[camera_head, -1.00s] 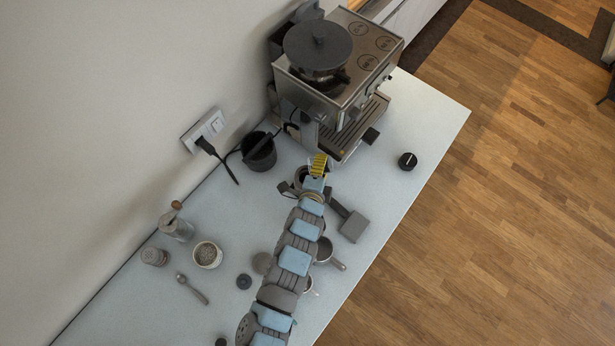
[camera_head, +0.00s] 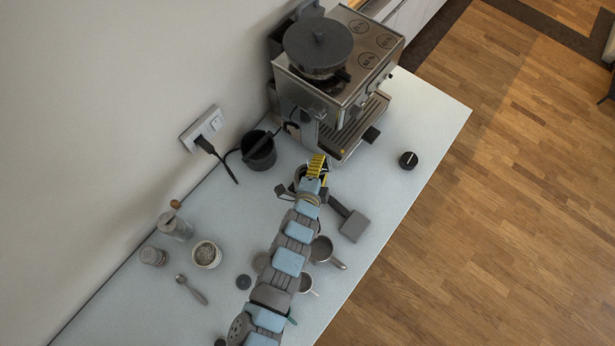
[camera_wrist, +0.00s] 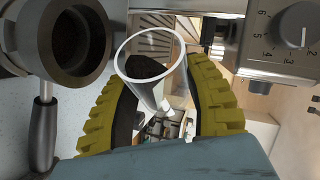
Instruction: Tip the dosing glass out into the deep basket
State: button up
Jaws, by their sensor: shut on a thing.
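My gripper (camera_wrist: 158,82) has yellow ribbed fingers and is shut on the dosing glass (camera_wrist: 178,78), a clear cup with a pale rim. In the head view my gripper (camera_head: 317,168) is over the counter in front of the coffee machine, and the glass is hard to make out there.
The coffee machine (camera_head: 325,105) stands just beyond my gripper. A black knock bin (camera_head: 259,152) is to the left. The counter's right side is mostly clear around a black knob (camera_head: 408,160).

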jog(key=shift+f, duration=0.15)
jog(key=shift+a+r+n+t+h+b, duration=0.3)
jog(key=shift+n+h+b, duration=0.1)
jog(key=shift+n+b, duration=0.25)
dwell(0.7)
jog(key=shift+s+a+r+n+t+h+b, duration=0.15)
jog(key=shift+a+n+t+h+b, duration=0.2)
jog(key=shift+n+b, duration=0.3)
jog(key=shift+a+r+n+t+h+b, duration=0.1)
jog(key=shift+a+n+t+h+b, duration=0.25)
jog(key=shift+n+b, duration=0.25)
dwell(2.2)
jog(key=shift+d+r+m+y+p, duration=0.3)
jog(key=shift+m+p, duration=0.1)
jog(key=shift+p, duration=0.4)
jog(key=shift+d+f+m+g+y+p, duration=0.2)
jog(key=shift+d+m+g+y+p, duration=0.2)
jog(key=shift+m+g+p, duration=0.3)
jog(key=shift+d+f+m, duration=0.1)
jog(key=shift+f+m, duration=0.1)
jog(key=shift+m, duration=0.1)
jog(key=shift+f, duration=0.25)
jog(key=shift+d+m+y+p, duration=0.1)
jog(key=shift+m+y+p, duration=0.2)
jog(key=shift+y, duration=0.1)
